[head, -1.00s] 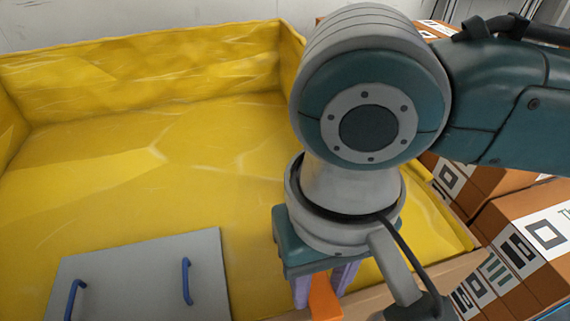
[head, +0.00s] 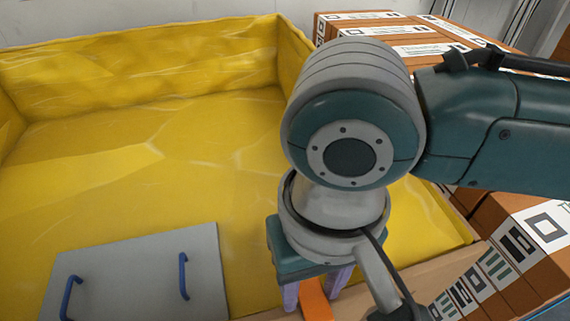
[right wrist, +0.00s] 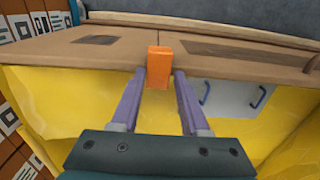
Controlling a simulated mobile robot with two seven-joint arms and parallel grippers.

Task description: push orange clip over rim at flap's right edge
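The orange clip (right wrist: 159,66) sits between the fingertips of my right gripper (right wrist: 160,74), which are closed against its two sides. In the head view the clip (head: 315,298) shows partly below the wrist, between the purple fingers of the right gripper (head: 314,291). In the right wrist view the clip overlaps the edge of the brown cardboard flap (right wrist: 120,57), close to a seam between two flap parts. I cannot tell how far the clip sits over the rim. My left gripper is not in view.
A yellow-lined box (head: 150,140) fills the left, with a grey panel (head: 140,275) with blue handles inside. Brown cartons with printed labels (head: 515,235) stand right and behind. My right arm hides part of the rim.

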